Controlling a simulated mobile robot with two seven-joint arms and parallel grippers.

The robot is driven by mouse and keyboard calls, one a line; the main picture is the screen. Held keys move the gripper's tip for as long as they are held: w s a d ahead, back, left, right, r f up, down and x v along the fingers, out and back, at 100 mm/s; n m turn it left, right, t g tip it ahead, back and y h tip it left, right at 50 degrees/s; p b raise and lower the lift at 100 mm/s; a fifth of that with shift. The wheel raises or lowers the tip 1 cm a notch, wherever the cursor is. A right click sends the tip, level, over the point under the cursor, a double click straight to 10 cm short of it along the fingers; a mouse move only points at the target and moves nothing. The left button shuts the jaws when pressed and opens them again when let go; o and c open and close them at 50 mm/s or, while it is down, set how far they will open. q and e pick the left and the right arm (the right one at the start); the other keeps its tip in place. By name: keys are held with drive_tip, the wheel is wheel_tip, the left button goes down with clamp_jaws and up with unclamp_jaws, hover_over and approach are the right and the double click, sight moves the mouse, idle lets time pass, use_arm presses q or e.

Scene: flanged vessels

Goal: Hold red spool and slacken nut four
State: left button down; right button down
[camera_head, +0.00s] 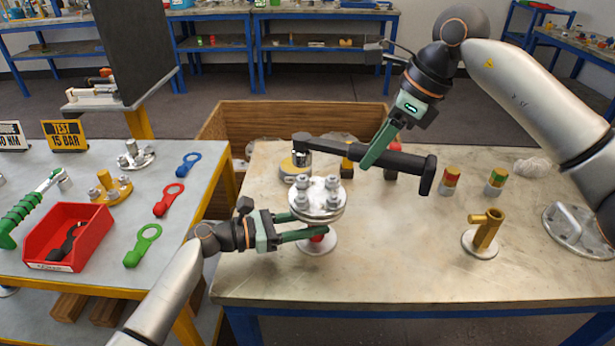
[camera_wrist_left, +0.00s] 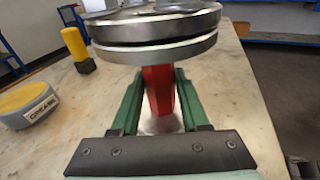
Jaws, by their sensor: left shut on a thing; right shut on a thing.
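The red spool (camera_head: 317,238) stands upright on the right table, with a round silver flange pair (camera_head: 318,212) on top. Several bolts with nuts (camera_head: 332,183) stand on the flange; I cannot tell which is nut four. My left gripper (camera_head: 308,226) is shut on the spool's red neck below the flange, with green fingers on either side of the neck (camera_wrist_left: 160,90) in the left wrist view. My right gripper (camera_head: 372,158) is shut on a dark wrench (camera_head: 400,160). The wrench's head, with a silver socket (camera_head: 301,156), is above and behind the flange, seemingly apart from the nuts.
A grease tin (camera_wrist_left: 30,103) and a yellow-topped post (camera_wrist_left: 77,45) stand behind the spool. A brass fitting (camera_head: 485,235) and two banded cylinders (camera_head: 450,180) are at right. A red bin (camera_head: 68,237) and coloured spanners (camera_head: 168,200) lie on the left table. The table's front is clear.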

use_arm(q)
drive_tip(key=shift+c, duration=1.6)
unclamp_jaws()
use_arm(e)
drive_tip(key=shift+r, duration=0.1)
use_arm(q)
drive_tip(key=shift+a, duration=0.1)
